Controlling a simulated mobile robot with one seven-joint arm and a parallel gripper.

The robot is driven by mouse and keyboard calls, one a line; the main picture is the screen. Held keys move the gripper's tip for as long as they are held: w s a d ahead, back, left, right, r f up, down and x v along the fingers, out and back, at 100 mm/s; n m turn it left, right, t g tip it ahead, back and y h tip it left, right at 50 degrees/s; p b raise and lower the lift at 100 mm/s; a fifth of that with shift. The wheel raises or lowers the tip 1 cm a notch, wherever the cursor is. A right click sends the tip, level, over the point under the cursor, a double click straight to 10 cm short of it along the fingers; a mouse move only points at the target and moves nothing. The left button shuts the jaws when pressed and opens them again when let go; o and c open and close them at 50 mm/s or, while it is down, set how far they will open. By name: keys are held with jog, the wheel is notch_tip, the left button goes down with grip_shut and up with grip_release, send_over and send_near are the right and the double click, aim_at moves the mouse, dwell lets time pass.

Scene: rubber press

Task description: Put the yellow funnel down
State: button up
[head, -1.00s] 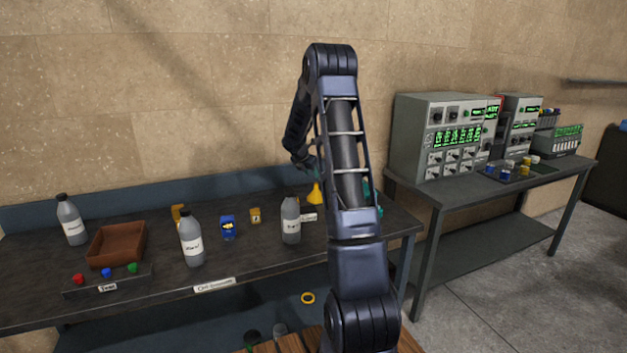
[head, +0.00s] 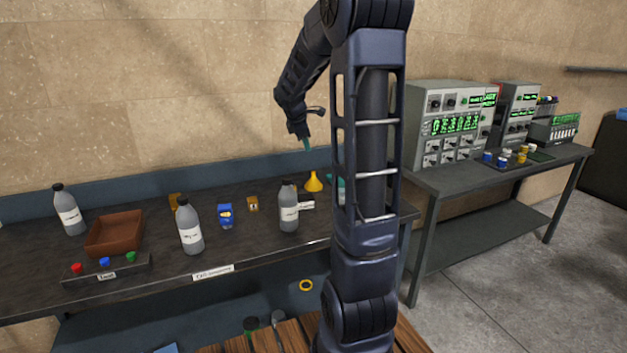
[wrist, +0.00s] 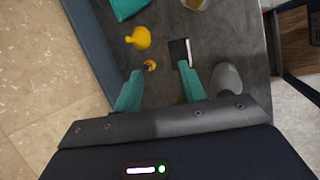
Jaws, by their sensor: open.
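The yellow funnel (head: 313,183) stands on the dark workbench near its back edge, wide end down and spout up. It also shows in the wrist view (wrist: 141,38), ahead of the fingers and apart from them. My gripper (head: 306,144) is above the bench, a little higher than the funnel. In the wrist view its two teal fingers (wrist: 160,85) are spread apart with nothing held between them. In the head view only part of a teal finger shows.
A grey bottle (head: 289,209) stands in front of the funnel. A teal object (head: 341,190) lies to its right, partly behind my arm. Another bottle (head: 189,228), a blue box (head: 225,215) and a brown tray (head: 115,232) are to the left. Instruments (head: 445,125) stand on the right table.

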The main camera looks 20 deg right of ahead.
jog(key=s+a+m+y, duration=0.1)
jog(key=s+a+m, duration=0.2)
jog(key=s, duration=0.8)
jog(key=s+a+r+m+y, duration=0.1)
jog(key=s+a+m+y, duration=0.1)
jog(key=s+a+m, duration=0.2)
jog(key=s+a+r+m+y, duration=0.1)
jog(key=s+a+m, duration=0.3)
jog(key=s, duration=1.5)
jog(key=m, duration=0.4)
jog(key=shift+m+t, duration=0.3)
jog(key=shift+t, duration=0.1)
